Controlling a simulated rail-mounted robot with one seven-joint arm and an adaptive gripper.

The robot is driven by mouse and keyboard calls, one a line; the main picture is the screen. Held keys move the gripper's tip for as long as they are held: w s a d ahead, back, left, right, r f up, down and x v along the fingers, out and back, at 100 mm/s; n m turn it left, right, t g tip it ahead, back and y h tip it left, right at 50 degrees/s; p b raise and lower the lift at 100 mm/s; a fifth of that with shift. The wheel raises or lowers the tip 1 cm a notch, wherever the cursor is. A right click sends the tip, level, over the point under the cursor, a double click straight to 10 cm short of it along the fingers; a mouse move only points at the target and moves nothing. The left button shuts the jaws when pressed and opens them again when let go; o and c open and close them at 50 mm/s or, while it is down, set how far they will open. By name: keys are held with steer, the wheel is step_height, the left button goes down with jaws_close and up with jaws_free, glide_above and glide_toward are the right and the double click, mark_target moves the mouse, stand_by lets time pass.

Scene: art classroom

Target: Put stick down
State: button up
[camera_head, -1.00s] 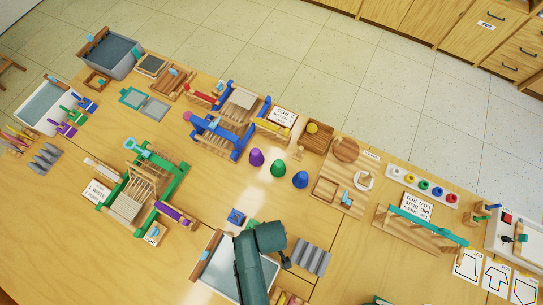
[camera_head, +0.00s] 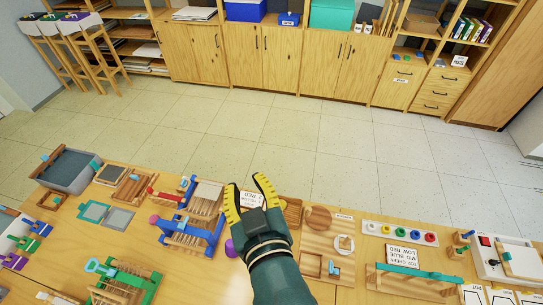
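My gripper (camera_head: 247,183) is raised over the far edge of the table. Its two yellow fingers point away from me and stand apart, with nothing visible between them. No stick shows in its grasp. Which stick the task means is not clear from the view. A thin red piece (camera_head: 167,196) lies by the blue loom frame (camera_head: 189,237), left of my gripper. A green loom frame (camera_head: 142,286) is partly in view at the lower left.
The wooden table (camera_head: 60,240) is crowded. A grey bin (camera_head: 68,172) stands at the left. A wooden tray (camera_head: 318,217), a board with coloured knobs (camera_head: 400,233) and a teal bar (camera_head: 410,272) lie to the right. Open floor (camera_head: 330,150) separates the table from cabinets (camera_head: 285,68).

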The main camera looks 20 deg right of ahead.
steer(key=s+d+r+m+t, duration=0.1)
steer(key=s+r+t, duration=0.1)
steer(key=r, duration=0.8)
steer(key=s+d+r+m+t+h, duration=0.1)
steer(key=s+d+r+t, duration=0.1)
steer(key=r, duration=0.8)
steer(key=s+t, duration=0.1)
steer(key=t, duration=0.1)
steer(key=shift+s+d+m+t, duration=0.25)
steer(key=shift+d+m+t, duration=0.05)
steer(key=shift+m+t, duration=0.1)
step_height(320, 180, up, 14)
steer(key=p, duration=1.3)
steer(key=shift+f+h+p, duration=0.15)
steer(key=shift+h+p, duration=0.15)
steer(key=shift+p, duration=0.1)
